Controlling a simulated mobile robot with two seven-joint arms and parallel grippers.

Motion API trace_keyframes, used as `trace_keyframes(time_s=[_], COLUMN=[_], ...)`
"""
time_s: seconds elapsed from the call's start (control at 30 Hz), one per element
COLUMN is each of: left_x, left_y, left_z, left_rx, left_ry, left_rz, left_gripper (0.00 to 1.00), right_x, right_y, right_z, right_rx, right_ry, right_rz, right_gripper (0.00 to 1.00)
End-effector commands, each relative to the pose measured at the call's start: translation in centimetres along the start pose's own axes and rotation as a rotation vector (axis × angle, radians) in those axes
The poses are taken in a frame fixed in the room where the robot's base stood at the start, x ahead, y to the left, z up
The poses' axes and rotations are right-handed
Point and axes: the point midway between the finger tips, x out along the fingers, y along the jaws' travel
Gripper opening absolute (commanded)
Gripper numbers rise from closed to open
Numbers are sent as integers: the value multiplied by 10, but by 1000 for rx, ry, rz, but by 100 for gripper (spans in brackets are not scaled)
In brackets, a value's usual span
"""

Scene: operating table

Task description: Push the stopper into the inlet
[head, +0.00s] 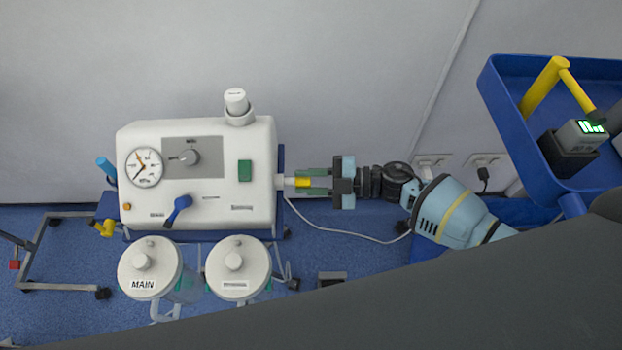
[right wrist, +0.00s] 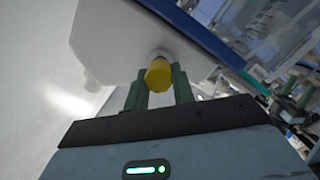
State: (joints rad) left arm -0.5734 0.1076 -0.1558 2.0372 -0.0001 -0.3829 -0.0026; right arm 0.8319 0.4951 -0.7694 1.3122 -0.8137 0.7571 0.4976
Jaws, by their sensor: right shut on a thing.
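The white suction unit (head: 220,211) stands on the left in the head view, with a gauge, a knob and a blue lever on its front. The inlet (head: 282,182) is a short pale stub on its right side. The yellow stopper (head: 303,182) is at the end of this stub and in line with it; I cannot tell how deep it sits. My right gripper (head: 312,182) is shut on the stopper, its green fingers on either side. In the right wrist view the yellow stopper (right wrist: 158,75) is between the fingertips, against the unit's white side.
Two lidded canisters (head: 150,268) hang below the unit. A blue tray (head: 500,100) with a yellow handle is at the upper right. A white cable (head: 340,234) runs behind my right gripper to wall sockets (head: 487,161). A dark surface fills the lower right.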

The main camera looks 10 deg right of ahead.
Motion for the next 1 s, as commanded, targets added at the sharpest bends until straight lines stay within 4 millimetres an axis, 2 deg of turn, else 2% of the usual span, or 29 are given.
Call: trace_keyframes(time_s=[0.57, 0.6, 0.73, 0.77, 1.0], left_x=[-1, -1, -1, -1, -1], left_y=[0, 0, 0, 0, 0], left_z=[-1, -1, -1, -1, -1], left_rx=[0, 0, 1, 1, 1], left_ry=[1, 1, 1, 1, 1], left_rz=[0, 0, 0, 0, 0], left_gripper=[50, 50, 50, 50, 50], right_x=[13, 13, 12, 12, 12], right_y=[1, 1, 0, 0, 0], right_z=[-3, -2, -2, -2, -2], right_rx=[-1, -1, 0, 0, 0], right_ry=[2, 2, 1, 1, 0], right_rz=[1, 1, 1, 1, 0], right_gripper=[0, 30, 47, 50, 50])
